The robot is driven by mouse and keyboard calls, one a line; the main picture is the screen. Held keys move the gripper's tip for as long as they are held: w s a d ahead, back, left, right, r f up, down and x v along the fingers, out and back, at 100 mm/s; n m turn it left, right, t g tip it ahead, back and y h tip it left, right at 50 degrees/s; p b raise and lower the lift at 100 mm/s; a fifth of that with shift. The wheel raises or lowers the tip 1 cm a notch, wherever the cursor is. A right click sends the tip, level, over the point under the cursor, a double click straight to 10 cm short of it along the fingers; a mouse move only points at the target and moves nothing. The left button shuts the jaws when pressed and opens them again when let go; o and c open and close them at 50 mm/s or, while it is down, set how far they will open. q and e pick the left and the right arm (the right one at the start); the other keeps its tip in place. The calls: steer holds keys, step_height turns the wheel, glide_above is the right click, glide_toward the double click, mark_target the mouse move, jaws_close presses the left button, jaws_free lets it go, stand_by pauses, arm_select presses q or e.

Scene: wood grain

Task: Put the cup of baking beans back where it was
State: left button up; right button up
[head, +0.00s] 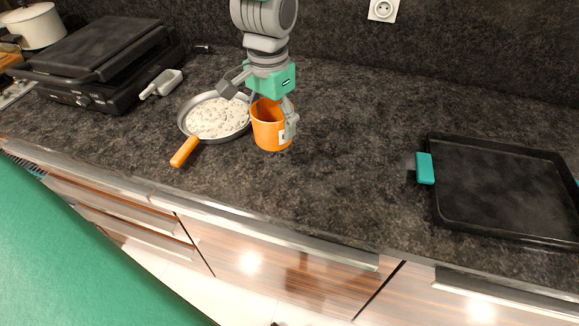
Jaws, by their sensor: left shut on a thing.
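An orange cup (267,131) is upright in the head view, just right of a pan. My left gripper (268,112) reaches down from above and is shut on the cup's right side wall, with one finger outside it. The cup's inside is mostly hidden by the gripper, so I cannot see any beans in it. I cannot tell whether its base touches the counter. My right gripper is not in view.
A pan (217,117) with an orange handle holds a pale speckled filling, close left of the cup. A black grill (95,60) and white pot (36,27) stand left. A black tray (507,190) lies right. The middle counter (350,150) is clear.

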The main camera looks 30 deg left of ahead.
mark_target(277, 141)
arm_select(q)
steer(key=f, duration=0.5)
steer(key=shift+w+d+f, duration=0.1)
steer(key=shift+d+f, duration=0.05)
steer(key=shift+d, duration=0.15)
steer(key=f, duration=0.2)
steer(key=shift+s+d+f, duration=0.15)
steer(key=shift+s+f, duration=0.05)
steer(key=shift+f, duration=0.2)
steer(key=shift+w+f, duration=0.15)
steer(key=shift+f, duration=0.25)
steer(key=o, duration=1.5)
steer(key=shift+f, duration=0.1)
steer(key=shift+c, duration=0.2)
